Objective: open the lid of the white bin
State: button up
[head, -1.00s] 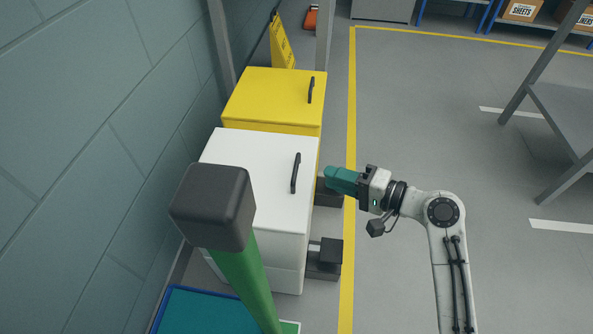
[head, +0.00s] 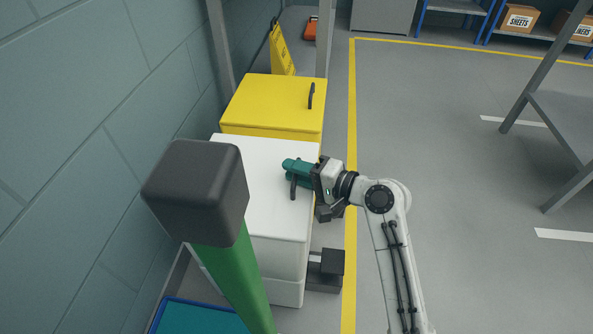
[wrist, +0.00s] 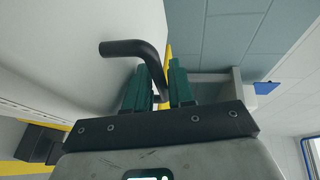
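The white bin (head: 278,262) stands beside the wall, and its flat white lid (head: 250,160) is down. A dark bar handle (head: 293,190) sits near the lid's right edge. My gripper (head: 289,166), with teal fingers, is over the handle's far part and hides some of it. In the wrist view the bent black handle (wrist: 140,48) runs down between the two fingers of my gripper (wrist: 159,66). The fingers stand apart, with a narrow gap showing beside the handle. Whether either finger touches it is unclear.
A yellow bin (head: 265,104) stands directly behind the white one. A green post with a dark cap (head: 195,190) blocks part of the near left. A dark pedal (head: 326,268) juts out at the bin's right. Open floor (head: 450,190) lies to the right.

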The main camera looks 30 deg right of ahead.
jog(key=shift+c, duration=0.4)
grip_shut()
